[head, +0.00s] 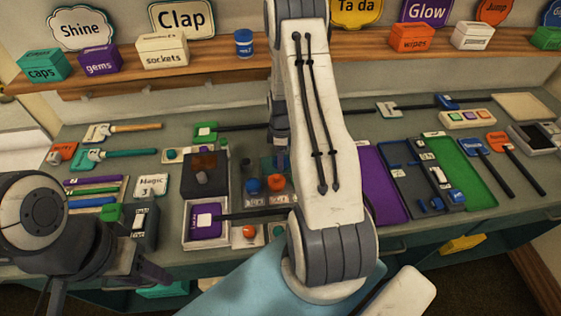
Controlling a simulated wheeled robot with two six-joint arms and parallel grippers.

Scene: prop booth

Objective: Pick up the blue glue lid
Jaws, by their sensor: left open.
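A small round blue piece (252,186), which looks like a lid, sits on the bench left of my large white arm, beside a round orange piece (276,182). I cannot read a glue label on it. A blue jar with a blue top (243,43) stands on the shelf. My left gripper (112,268) is open at the lower left, in front of the bench and well apart from the blue piece. My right gripper (279,158) hangs over the bench behind the blue and orange pieces, partly hidden by my arm; its jaws are unclear.
A dark box (146,230) stands near my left gripper. Purple and green mats (468,172) and several tools lie on the bench. The shelf (205,64) carries labelled boxes.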

